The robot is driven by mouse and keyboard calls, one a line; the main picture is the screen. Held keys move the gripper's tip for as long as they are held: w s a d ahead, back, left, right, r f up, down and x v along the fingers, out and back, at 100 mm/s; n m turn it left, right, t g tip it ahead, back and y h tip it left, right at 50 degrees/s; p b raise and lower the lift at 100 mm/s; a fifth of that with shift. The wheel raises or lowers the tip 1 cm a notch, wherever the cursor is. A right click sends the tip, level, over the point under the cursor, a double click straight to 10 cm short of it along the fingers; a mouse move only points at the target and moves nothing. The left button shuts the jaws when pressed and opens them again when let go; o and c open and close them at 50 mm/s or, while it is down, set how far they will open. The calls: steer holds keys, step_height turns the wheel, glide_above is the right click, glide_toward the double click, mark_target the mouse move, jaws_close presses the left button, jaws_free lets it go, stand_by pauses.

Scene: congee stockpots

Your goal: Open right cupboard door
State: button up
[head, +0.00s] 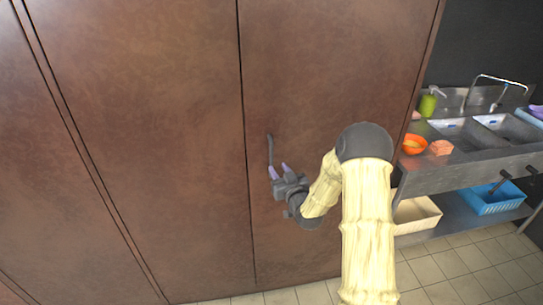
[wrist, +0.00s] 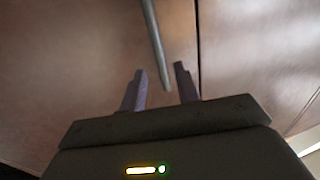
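The right cupboard door (head: 330,70) is a tall brown panel and looks closed, flush with the panel to its left. Its thin dark bar handle (head: 270,150) stands upright near the door's left edge. My gripper (head: 278,170) is at the handle's lower end, its two purple fingers pointing toward the door. In the wrist view, the gripper (wrist: 160,68) is open, and the grey handle (wrist: 157,42) reaches down into the gap between the fingers. I see a gap on both sides of the handle; whether a finger touches it is unclear.
More brown cupboard panels (head: 130,110) fill the left. At right stands a steel sink counter (head: 470,165) with an orange bowl (head: 414,144) and a green bottle (head: 428,104). A cream bin (head: 418,214) and a blue basket (head: 495,198) sit below. Tiled floor shows in front.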

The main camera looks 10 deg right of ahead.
mark_target(272, 160)
steer(key=w, duration=0.2)
steer(key=w+a+p, duration=0.1)
steer(key=w, duration=0.2)
steer(key=w+p, duration=0.1)
steer(key=w, duration=0.1)
steer(key=shift+w+a, duration=0.15)
steer(key=shift+a, duration=0.1)
jaws_close()
